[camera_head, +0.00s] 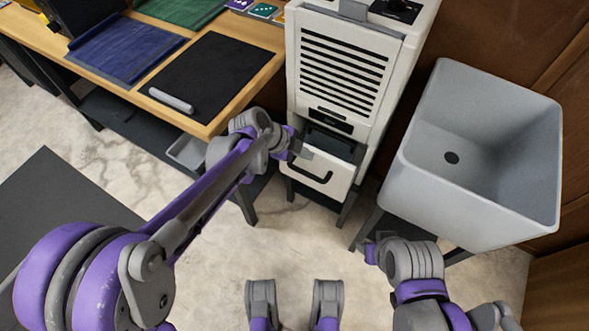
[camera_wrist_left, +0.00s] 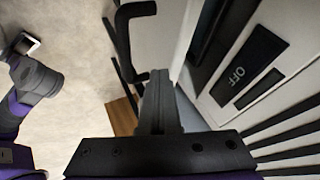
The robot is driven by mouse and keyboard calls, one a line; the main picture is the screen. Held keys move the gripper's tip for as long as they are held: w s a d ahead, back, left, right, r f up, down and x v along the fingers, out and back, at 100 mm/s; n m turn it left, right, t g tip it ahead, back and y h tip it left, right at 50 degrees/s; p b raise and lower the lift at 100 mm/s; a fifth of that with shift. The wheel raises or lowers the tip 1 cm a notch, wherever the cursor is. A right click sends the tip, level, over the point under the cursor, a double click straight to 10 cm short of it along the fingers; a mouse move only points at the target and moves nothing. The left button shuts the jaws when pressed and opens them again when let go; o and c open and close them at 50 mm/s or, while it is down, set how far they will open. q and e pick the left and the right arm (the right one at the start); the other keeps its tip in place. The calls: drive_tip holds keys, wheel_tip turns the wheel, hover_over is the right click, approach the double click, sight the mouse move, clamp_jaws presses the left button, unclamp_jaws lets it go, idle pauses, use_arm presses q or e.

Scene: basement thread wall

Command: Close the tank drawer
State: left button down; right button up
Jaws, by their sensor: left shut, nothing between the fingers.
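The tank drawer (camera_head: 322,172) is at the bottom of a white slatted machine (camera_head: 345,60). It is pulled out, with a dark gap showing behind its white front. Its black handle (camera_head: 310,170) is on the front face and also shows in the left wrist view (camera_wrist_left: 122,35). My left gripper (camera_head: 304,151) is shut and empty at the drawer's upper left; its fingers (camera_wrist_left: 160,85) point toward the white drawer front (camera_wrist_left: 158,40) in the wrist view. I cannot tell whether they touch it. My right gripper (camera_head: 371,251) is low at the right, away from the drawer.
A grey sink (camera_head: 440,195) stands close on the machine's right. A wooden table (camera_head: 215,115) with a black mat (camera_head: 205,80) is on the left, with a grey bin (camera_head: 186,153) below it. The pale floor in front of the drawer is mostly clear.

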use_arm(q)
drive_tip(key=shift+w+d, duration=0.5)
drive_tip(key=shift+w, duration=0.35)
drive_tip(key=shift+w+d, duration=0.45)
drive_tip(key=shift+w, duration=0.35)
drive_tip(key=shift+w+d, duration=0.5)
drive_tip(key=shift+w, duration=0.35)
drive_tip(key=shift+s, duration=0.15)
